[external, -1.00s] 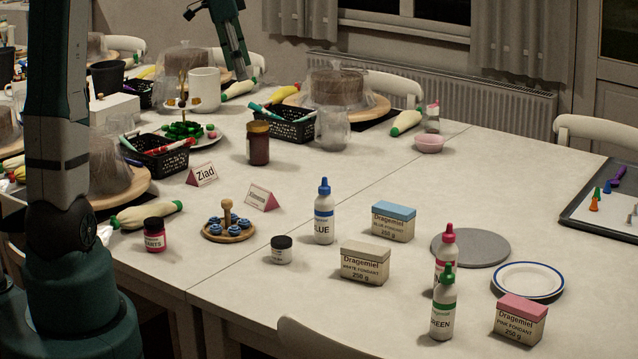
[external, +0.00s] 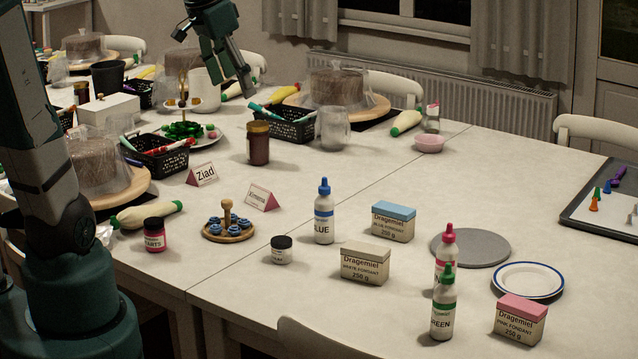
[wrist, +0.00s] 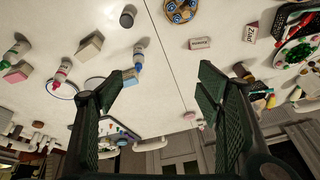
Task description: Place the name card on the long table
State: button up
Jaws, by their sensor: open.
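Two folded name cards stand on the long table (external: 440,165). One card reads "Ziad" (external: 202,174); it also shows in the wrist view (wrist: 251,33). The other card (external: 262,198) has a pink end and small lettering I cannot read surely; it shows in the wrist view too (wrist: 201,43). My gripper (external: 246,92) is in the air over the table's far left part, behind both cards in the picture. In the wrist view its two fingers (wrist: 165,88) are wide apart with nothing between them.
A dark jar (external: 258,143), a black pen basket (external: 283,124) and a covered cake (external: 338,92) stand near my gripper. Bottles and fondant boxes (external: 365,263) stand in front. Free tabletop lies between the jar and the blue bottle (external: 324,212).

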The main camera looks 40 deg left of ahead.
jog(key=s+d+f+n+t, duration=0.1)
jog(key=s+d+f+n, duration=0.1)
jog(key=s, duration=0.5)
jog(key=s+d+f+n+t, duration=0.1)
jog(key=s+d+f, duration=0.3)
jog(key=s, duration=0.4)
jog(key=shift+d+f+n+t, duration=0.4)
jog(key=shift+n, duration=0.3)
